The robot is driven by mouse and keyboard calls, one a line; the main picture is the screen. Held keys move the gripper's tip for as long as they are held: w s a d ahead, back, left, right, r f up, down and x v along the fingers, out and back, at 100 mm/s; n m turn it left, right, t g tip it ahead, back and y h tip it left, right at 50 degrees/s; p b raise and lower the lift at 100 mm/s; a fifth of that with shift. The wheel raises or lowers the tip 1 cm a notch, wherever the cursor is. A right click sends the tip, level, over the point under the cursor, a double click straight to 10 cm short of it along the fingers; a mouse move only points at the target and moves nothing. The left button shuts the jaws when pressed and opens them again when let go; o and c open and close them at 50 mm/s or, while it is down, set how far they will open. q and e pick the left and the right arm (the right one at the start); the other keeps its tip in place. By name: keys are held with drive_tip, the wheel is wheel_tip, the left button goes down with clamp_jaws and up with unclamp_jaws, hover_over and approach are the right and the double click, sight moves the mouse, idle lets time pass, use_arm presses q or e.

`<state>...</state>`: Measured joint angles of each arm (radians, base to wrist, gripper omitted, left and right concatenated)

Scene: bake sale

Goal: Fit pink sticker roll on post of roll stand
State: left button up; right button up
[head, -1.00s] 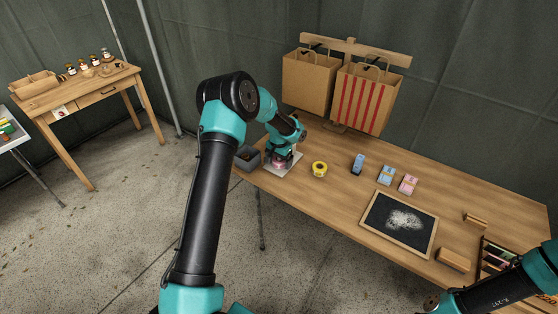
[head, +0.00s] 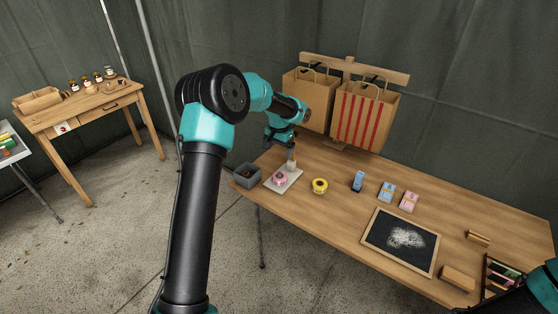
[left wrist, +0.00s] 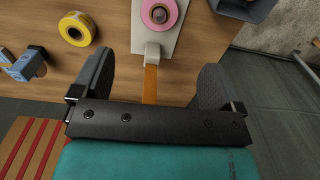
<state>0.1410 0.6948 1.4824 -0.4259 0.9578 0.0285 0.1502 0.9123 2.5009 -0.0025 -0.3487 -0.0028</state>
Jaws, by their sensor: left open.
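The pink sticker roll (head: 280,179) lies flat on the pale base of the roll stand (head: 294,182). In the left wrist view the pink roll (left wrist: 150,10) is around the post (left wrist: 159,15), whose top shows in its hole. The stand's base (left wrist: 147,42) also shows there. My left gripper (head: 291,151) is above the back end of the stand, apart from the roll. In the left wrist view its fingers (left wrist: 153,75) are wide apart and hold nothing. An orange-brown upright piece shows between them.
A grey bin (head: 246,176) stands left of the stand, and a yellow roll (head: 320,185) right of it. A blue item (head: 358,180), small packs (head: 387,191) and a chalkboard (head: 400,241) lie farther right. Paper bags (head: 365,116) hang behind.

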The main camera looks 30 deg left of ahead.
use_arm(q)
drive_tip(key=shift+r, duration=1.4)
